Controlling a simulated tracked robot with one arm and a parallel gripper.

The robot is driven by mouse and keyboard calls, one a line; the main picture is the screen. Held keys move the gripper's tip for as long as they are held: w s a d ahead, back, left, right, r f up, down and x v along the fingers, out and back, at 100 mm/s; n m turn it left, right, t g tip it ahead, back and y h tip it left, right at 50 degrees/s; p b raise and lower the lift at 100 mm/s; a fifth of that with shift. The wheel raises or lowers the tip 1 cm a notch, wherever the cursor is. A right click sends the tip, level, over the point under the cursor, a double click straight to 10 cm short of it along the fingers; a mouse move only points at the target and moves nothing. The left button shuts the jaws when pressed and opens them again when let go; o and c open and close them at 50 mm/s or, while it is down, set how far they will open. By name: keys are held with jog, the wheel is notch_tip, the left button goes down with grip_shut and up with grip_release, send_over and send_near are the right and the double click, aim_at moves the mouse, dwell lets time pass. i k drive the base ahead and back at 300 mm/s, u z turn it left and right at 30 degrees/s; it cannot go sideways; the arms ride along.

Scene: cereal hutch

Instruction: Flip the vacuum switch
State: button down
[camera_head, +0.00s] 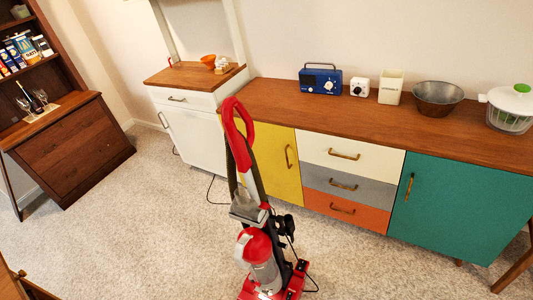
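A red and black upright vacuum (262,247) stands on the carpet at the lower middle, in front of the sideboard. Its red loop handle (231,112) rises to the height of the sideboard top. A grey part sits midway up its body, above the red and clear canister. I cannot make out the switch on it at this size. A dark cord shows beside the vacuum. My gripper is not in view.
A long sideboard (260,97) with yellow, white, grey, orange and teal fronts stands behind the vacuum. A blue radio (320,82) and a metal bowl (437,97) are on it. A white cabinet (192,135) and brown hutch (75,150) stand left. Carpet is clear at left.

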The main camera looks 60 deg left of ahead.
aim_at(303, 263)
jog(key=u, duration=0.55)
jog(key=i, duration=1)
jog(key=z, duration=0.1)
